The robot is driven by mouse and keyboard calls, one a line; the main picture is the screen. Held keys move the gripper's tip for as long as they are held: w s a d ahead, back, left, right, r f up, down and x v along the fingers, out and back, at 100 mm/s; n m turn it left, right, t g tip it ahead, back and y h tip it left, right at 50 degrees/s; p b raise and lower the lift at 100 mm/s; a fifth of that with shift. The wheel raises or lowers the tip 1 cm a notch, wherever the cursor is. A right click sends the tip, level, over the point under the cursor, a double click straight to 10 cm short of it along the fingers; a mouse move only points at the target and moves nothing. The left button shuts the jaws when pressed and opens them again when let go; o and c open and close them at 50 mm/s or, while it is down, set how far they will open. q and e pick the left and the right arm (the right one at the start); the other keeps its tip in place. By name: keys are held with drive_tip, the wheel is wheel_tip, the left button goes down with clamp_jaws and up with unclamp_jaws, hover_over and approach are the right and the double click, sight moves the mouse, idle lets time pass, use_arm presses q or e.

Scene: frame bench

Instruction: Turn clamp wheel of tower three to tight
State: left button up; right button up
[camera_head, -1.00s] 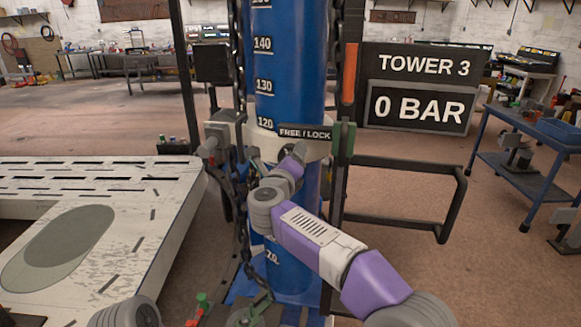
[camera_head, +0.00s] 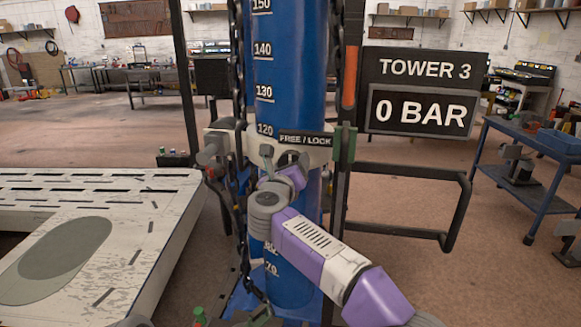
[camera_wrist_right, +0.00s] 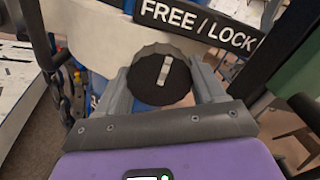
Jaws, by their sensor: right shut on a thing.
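Tower three is a blue column (camera_head: 292,60) with a white scale and a pale collar (camera_head: 318,155) around it. The clamp wheel (camera_wrist_right: 162,75) is a black ribbed knob with a white pointer mark, under the FREE / LOCK label (camera_wrist_right: 198,24). In the right wrist view the mark stands almost upright, leaning slightly. My right gripper (camera_head: 284,160) is at the collar, with one grey finger on each side of the wheel, shut on it. In the head view the gripper partly hides the wheel. My left gripper is not in view.
A sign (camera_head: 424,68) reads TOWER 3, with a display (camera_head: 420,111) at 0 BAR. A black chain (camera_head: 238,190) hangs left of the column. A slotted white table (camera_head: 130,240) stands at left, a black rail (camera_head: 410,168) and a blue cart (camera_head: 535,140) at right.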

drive_tip(key=o, duration=1)
drive_tip(key=shift+v, duration=3.8)
